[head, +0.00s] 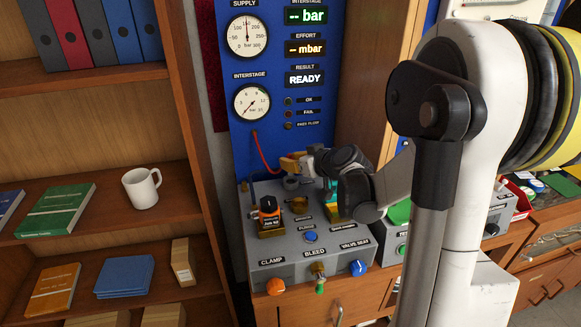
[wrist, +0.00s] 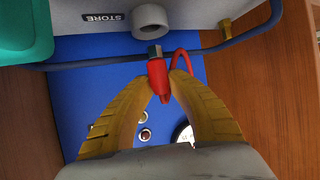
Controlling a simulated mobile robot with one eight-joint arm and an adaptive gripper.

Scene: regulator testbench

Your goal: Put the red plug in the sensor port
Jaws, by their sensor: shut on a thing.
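My gripper (wrist: 161,82) has yellow fingers shut on the red plug (wrist: 157,76), with the plug's grey metal tip pointing away from the fingers. In the wrist view the tip is close to a round grey collar (wrist: 150,22) beside the STORE label; I see no clear insertion, and the depth between them is hard to tell. I cannot read a sensor port label. In the head view my gripper (head: 292,163) is over the back of the grey bench unit (head: 285,243), and the plug itself is not clear. A red cable (head: 264,157) runs from the panel toward the gripper.
A blue hose (wrist: 95,61) and a brass fitting (wrist: 226,31) are near the collar. An orange and black device (head: 269,211) sits on the unit's left part. The blue gauge panel (head: 273,128) rises behind; a wooden shelf (head: 90,165) with a mug (head: 142,188) stands left.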

